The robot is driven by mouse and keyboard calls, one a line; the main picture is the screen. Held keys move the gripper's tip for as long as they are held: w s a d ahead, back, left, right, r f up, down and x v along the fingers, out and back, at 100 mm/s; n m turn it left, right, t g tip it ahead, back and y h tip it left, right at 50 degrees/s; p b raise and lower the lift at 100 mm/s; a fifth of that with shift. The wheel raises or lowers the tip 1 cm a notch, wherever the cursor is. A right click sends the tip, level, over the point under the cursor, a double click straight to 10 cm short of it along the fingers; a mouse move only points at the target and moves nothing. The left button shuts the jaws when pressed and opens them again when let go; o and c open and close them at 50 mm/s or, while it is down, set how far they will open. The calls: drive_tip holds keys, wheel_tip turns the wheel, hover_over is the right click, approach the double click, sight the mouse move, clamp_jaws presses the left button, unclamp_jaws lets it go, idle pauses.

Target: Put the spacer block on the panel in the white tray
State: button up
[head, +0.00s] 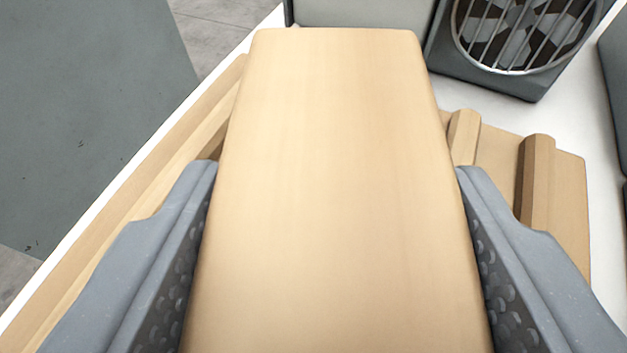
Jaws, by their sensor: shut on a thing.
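The spacer block (325,110), a large smooth pale wooden block with rounded edges, fills the middle of the head view. My gripper (335,168) is shut on it, with one grey, dimpled finger along each long side. Behind the block, a light wooden panel (568,195) with raised wooden pieces shows at the right. The block hides the panel's middle, and I cannot tell whether the two touch. A white surface (480,97) shows around the panel; I cannot tell whether it is the white tray's floor or a tabletop.
A dark box with a round barred grille (520,35) stands at the upper right. A pale grey box (365,12) is beside it at the top. A long wooden strip (130,195) runs along the white edge at left. Beyond lies grey floor (215,30) with a dark green-grey area.

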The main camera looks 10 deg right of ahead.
sight(326, 275)
drive_tip(key=shift+w+f, duration=0.1)
drive_tip(key=shift+w, duration=0.25)
wheel_tip(326, 275, down, 4)
drive_tip(key=shift+r+b, duration=0.2)
drive_tip(key=shift+b, duration=1.05)
drive_tip(key=shift+r, duration=0.1)
drive_tip(key=o, duration=1)
